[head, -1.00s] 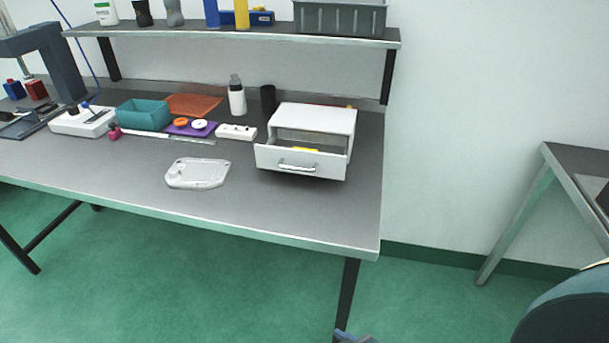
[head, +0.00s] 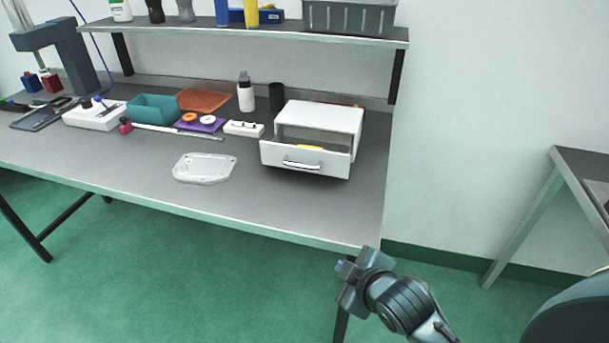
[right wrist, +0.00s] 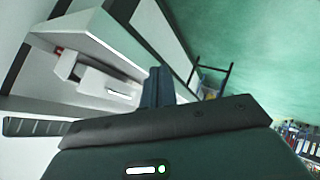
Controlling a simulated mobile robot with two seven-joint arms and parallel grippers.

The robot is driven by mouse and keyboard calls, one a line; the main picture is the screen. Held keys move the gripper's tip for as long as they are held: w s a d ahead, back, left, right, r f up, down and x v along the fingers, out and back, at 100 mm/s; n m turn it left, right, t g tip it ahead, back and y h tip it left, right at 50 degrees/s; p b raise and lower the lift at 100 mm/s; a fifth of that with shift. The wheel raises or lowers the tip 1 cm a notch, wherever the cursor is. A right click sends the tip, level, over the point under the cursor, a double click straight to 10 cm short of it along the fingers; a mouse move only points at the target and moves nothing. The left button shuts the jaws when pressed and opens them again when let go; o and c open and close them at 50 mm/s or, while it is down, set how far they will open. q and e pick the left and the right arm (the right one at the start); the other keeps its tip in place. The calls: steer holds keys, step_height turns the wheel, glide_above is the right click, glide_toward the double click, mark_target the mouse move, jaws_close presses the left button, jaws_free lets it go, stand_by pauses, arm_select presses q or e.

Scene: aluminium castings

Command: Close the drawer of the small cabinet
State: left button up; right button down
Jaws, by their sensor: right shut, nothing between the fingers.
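The small white cabinet (head: 322,118) stands on the workbench near its right end. Its drawer (head: 304,158) is pulled partly out toward the front, with a silver bar handle (head: 302,165) and something yellow (head: 310,147) inside. My right gripper (head: 345,268) is in front of and below the bench's front right edge, apart from the drawer, and its jaws are shut and empty. In the right wrist view the shut fingers (right wrist: 157,88) show at the middle, with the white drawer (right wrist: 105,88) to their left. My left gripper is not in view.
The workbench (head: 280,205) is bare in front of the drawer. A pale cast plate (head: 205,168) lies left of it. A white power strip (head: 243,128), a white bottle (head: 245,92) and a black cylinder (head: 276,97) stand close by. A shelf (head: 250,33) runs above.

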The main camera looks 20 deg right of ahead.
steer(key=w+r+n+t+y, duration=0.1)
steer(key=w+r+n+t, duration=0.1)
steer(key=w+n, duration=0.1)
steer(key=w+r+n+t+y, duration=0.1)
steer(key=w+r+n+t, duration=0.1)
steer(key=w+r+n, duration=0.1)
steer(key=w+r+n+t, duration=0.1)
steer(key=w+r+n, duration=0.2)
steer(key=w, duration=0.2)
steer(key=shift+w+a+t+y, duration=0.2)
steer(key=shift+a+t+y, duration=0.15)
steer(key=shift+t+y, duration=0.05)
steer(key=x, duration=0.9)
steer(key=shift+w+p, duration=0.1)
steer(key=shift+p, duration=0.3)
steer(key=shift+w+d+f, duration=0.1)
steer(key=shift+w+d, duration=0.15)
steer(key=shift+w, duration=0.3)
steer(key=shift+w+d+f, duration=0.1)
steer(key=shift+w+d, duration=0.2)
steer(key=shift+w, duration=0.25)
steer(key=shift+w+d+f, duration=0.25)
steer(key=shift+w+d, duration=0.25)
steer(key=shift+w, duration=0.2)
